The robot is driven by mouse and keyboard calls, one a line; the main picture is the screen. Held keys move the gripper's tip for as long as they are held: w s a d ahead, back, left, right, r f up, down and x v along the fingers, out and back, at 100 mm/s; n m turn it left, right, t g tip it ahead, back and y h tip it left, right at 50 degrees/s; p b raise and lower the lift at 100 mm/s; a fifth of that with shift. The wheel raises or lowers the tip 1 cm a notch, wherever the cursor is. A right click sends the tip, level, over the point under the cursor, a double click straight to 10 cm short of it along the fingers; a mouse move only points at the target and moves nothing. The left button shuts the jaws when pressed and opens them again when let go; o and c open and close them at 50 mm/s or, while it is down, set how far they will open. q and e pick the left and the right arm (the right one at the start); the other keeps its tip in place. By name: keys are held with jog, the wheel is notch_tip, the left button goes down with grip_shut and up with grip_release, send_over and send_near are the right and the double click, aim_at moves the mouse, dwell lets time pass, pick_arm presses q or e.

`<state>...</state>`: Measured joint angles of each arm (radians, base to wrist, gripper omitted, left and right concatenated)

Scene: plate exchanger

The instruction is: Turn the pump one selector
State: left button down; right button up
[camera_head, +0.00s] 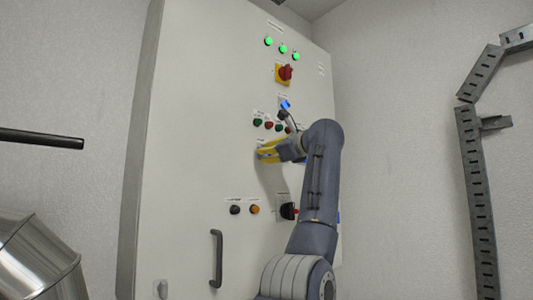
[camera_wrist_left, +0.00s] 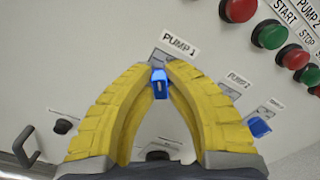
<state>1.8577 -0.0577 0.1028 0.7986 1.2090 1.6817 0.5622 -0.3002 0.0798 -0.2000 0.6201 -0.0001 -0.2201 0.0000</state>
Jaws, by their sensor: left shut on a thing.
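The pump one selector is a small blue knob (camera_wrist_left: 159,86) under a white "PUMP 1" label (camera_wrist_left: 180,44) in the left wrist view. A white mark shows on its face. My left gripper (camera_wrist_left: 158,70) has its two yellow fingers closed around the knob, their tips meeting it from both sides. In the head view my left gripper (camera_head: 264,150) is against the cabinet front, below the button row, and the knob between its fingers is hidden. My right gripper is not in view.
A second blue selector (camera_wrist_left: 259,127) sits to the right in the wrist view. Red (camera_wrist_left: 238,9) and green (camera_wrist_left: 270,34) buttons lie above. The pale cabinet (camera_head: 185,150) carries a red-and-yellow main switch (camera_head: 284,73), green lamps (camera_head: 282,48) and a grey handle (camera_head: 216,258).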

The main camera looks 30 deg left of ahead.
pick_arm(q)
jog(key=shift+n, duration=1)
jog(key=c, duration=1.4)
grip_release()
jog(key=shift+c, duration=0.2)
jog(key=v, duration=1.2)
